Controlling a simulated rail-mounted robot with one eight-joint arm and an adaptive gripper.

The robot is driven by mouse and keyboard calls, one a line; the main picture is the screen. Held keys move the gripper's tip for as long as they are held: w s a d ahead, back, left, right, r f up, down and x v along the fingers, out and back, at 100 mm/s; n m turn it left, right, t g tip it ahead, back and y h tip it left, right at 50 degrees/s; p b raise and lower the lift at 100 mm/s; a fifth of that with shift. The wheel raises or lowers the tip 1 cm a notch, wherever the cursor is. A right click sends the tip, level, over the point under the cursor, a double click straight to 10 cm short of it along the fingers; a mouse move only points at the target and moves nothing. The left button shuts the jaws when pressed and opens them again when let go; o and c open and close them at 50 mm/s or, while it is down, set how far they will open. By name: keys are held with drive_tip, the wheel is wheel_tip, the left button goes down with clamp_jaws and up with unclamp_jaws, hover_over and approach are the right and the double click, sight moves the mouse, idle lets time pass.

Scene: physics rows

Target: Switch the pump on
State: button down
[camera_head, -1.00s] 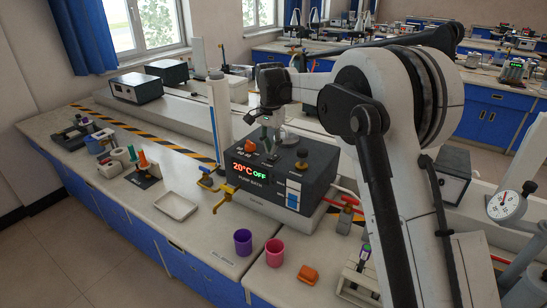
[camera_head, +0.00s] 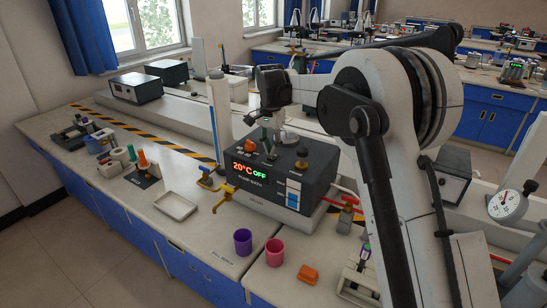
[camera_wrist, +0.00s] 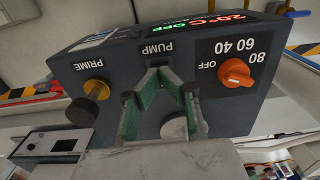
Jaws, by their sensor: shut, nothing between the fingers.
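The pump bath (camera_head: 262,200) is a dark grey box on the bench, its front display (camera_head: 249,171) reading 20°C OFF. It shows upside down in the wrist view (camera_wrist: 215,110), with the labels PRIME, PUMP and OFF 40 60 80. My gripper (camera_head: 268,148) is above the box top, pointing down. In the wrist view its green-padded fingers (camera_wrist: 160,72) are shut with nothing held, over the area by the PUMP label. The orange knob (camera_wrist: 237,74) and the brass PRIME knob (camera_wrist: 96,89) are on either side.
Yellow-handled taps (camera_head: 224,195) stand left of the box, and a red-handled tap (camera_head: 347,207) is to its right. A purple cup (camera_head: 243,241) and a pink cup (camera_head: 274,251) stand in front. A tall white column (camera_head: 219,120) rises behind.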

sight(271, 158)
drive_tip(key=shift+f+b, duration=0.55)
drive_tip(key=shift+f, duration=0.4)
idle(0.5)
drive_tip(key=shift+r, duration=0.1)
drive_tip(key=shift+r+p, duration=1.6)
drive_tip(key=shift+r, duration=1.85)
